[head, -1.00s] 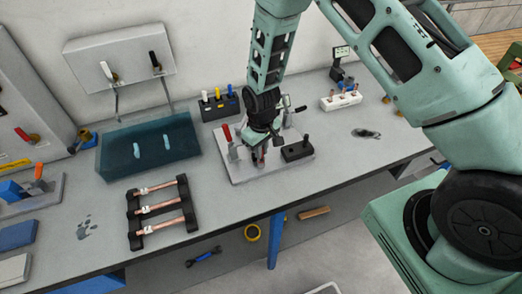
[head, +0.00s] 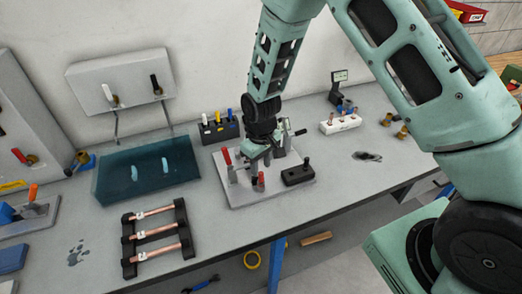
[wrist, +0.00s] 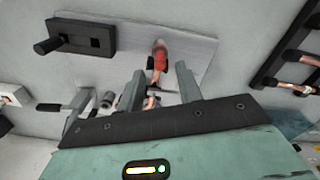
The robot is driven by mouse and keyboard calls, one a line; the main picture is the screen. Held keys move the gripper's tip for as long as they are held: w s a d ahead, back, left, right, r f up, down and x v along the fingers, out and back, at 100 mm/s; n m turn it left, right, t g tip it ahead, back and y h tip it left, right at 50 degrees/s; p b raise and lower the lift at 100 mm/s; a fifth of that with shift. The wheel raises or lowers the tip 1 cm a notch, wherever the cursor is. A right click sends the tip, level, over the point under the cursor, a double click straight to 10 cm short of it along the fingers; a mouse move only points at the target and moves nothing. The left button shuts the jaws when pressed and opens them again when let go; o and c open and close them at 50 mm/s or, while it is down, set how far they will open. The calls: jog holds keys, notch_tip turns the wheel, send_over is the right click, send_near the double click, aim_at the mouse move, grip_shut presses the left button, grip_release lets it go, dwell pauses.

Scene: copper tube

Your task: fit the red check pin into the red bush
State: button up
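The red check pin (head: 261,179) appears as a small upright red piece near the front of the grey fixture plate (head: 240,199). In the wrist view the red pin (wrist: 159,58) lies just beyond my fingertips, apart from them. I cannot make out the red bush separately, nor tell how deep the pin sits. My gripper (head: 262,155) is over the plate, behind the pin. In the wrist view my gripper (wrist: 159,78) has its two fingers spread, with no pin held. A coppery piece (wrist: 151,102) shows low between the fingers, partly hidden.
A red-handled clamp (head: 227,158) stands left on the plate, and a black block with a knob (head: 298,174) right. A rack of copper tubes (head: 128,240) is front left, a blue tray (head: 110,198) behind it. A white block with pins (head: 341,124) stands back right.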

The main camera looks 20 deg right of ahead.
notch_tip(320, 180, up, 8)
jog(key=f+b, duration=0.1)
jog(key=b, duration=0.2)
jog(key=s+a+r+n+y, duration=0.1)
jog(key=s+a+r, duration=0.2)
jog(key=s+r, duration=0.25)
jog(key=s+a+r, duration=0.4)
jog(key=s, duration=0.3)
jog(key=s+r+n, duration=0.2)
jog(key=s+r, duration=0.1)
jog(key=s, duration=1.1)
jog(key=shift+s+d, duration=0.2)
jog(key=shift+d, duration=0.1)
